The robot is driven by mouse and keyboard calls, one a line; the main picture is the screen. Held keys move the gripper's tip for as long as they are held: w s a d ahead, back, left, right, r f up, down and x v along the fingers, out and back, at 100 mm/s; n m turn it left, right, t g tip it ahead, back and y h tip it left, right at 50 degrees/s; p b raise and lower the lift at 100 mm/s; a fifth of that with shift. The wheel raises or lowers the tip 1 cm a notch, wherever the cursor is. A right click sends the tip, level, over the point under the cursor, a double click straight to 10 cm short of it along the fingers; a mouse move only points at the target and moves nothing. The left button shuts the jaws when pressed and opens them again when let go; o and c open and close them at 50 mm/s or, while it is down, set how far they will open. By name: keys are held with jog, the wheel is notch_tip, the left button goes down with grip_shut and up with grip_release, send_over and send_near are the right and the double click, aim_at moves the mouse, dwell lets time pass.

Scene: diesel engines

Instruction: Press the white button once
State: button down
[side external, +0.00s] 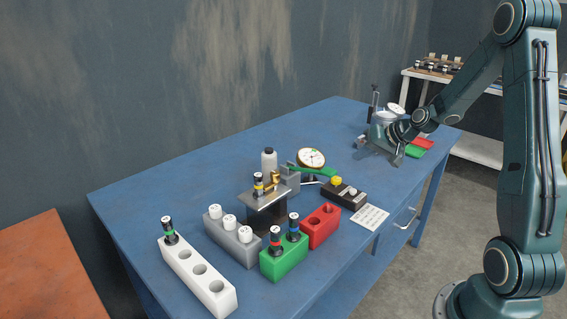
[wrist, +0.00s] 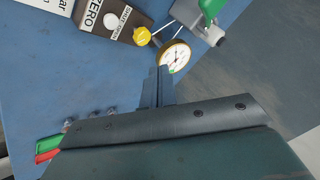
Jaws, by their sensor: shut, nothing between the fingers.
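A small dark box (side external: 344,194) sits on the blue table, right of centre in the side view, with a yellow knob (side external: 337,181) at one end. In the wrist view the box (wrist: 130,20) shows at the top, with a round white button (wrist: 111,20) on its face beside the word ZERO. The yellow knob (wrist: 142,36) is at its right end there. My gripper (side external: 398,162) is shut and empty, low over the far right part of the table, well apart from the box. In the wrist view its fingertips (wrist: 164,72) are together and touch nothing I can make out.
A dial gauge (side external: 311,158) with a green-armed stand is close behind the box. A printed card (side external: 369,217) lies beside the box. Green and red pieces (side external: 416,152) lie near my gripper.

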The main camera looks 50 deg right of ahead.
jog(key=shift+f, duration=0.15)
jog(key=shift+f, duration=4.2)
jog(key=shift+f, duration=0.95)
dwell(0.4)
jog(key=shift+r, duration=0.9)
jog(key=shift+r, duration=0.1)
jog(key=shift+r, duration=2.45)
